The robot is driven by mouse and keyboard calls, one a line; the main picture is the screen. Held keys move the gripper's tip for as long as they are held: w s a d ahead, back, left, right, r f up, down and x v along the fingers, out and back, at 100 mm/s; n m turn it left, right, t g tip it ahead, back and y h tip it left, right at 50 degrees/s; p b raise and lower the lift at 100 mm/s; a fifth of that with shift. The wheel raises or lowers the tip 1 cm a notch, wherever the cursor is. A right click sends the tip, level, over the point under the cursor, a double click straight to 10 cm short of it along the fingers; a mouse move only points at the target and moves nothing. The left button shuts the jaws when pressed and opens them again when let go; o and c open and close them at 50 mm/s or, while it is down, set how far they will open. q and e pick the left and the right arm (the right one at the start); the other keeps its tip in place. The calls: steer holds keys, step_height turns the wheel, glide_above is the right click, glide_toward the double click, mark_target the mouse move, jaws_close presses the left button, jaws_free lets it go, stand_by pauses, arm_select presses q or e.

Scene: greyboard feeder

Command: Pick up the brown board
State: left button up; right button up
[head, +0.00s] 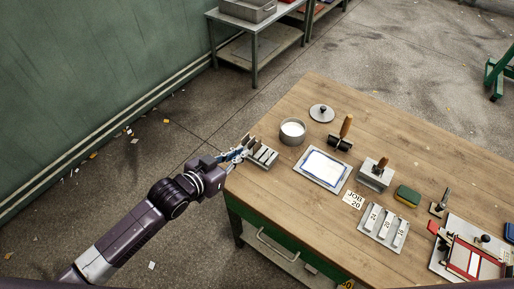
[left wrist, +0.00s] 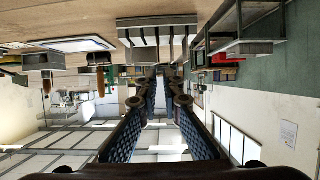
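A grey slotted rack (head: 262,158) stands at the table's left corner, with several upright slots. A small brown upright piece, apparently the brown board (head: 249,141), shows at the rack's back left, partly hidden by my gripper. My left gripper (head: 238,153) is at the rack's left side, very close to it; I cannot tell whether it touches. In the left wrist view the two dark ribbed fingers of my left gripper (left wrist: 165,78) stand apart with a clear gap and nothing between them. The rack (left wrist: 157,41) is above the fingertips in that picture. My right gripper is not in view.
The wooden table (head: 420,150) holds a round tin (head: 292,131), a brush (head: 343,135), a framed white sheet (head: 323,168), a metal block (head: 376,174), a green sponge (head: 407,196) and a label tray (head: 383,224). A grey side table (head: 257,45) stands behind.

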mark_target(257, 144)
arm_select(q)
steer(key=x, duration=0.3)
steer(key=shift+w+d+r+p, duration=0.1)
steer(key=shift+w+p, duration=0.05)
steer(key=shift+p, duration=0.2)
steer(key=shift+p+x, duration=0.55)
steer(key=shift+x, duration=1.75)
jaws_close()
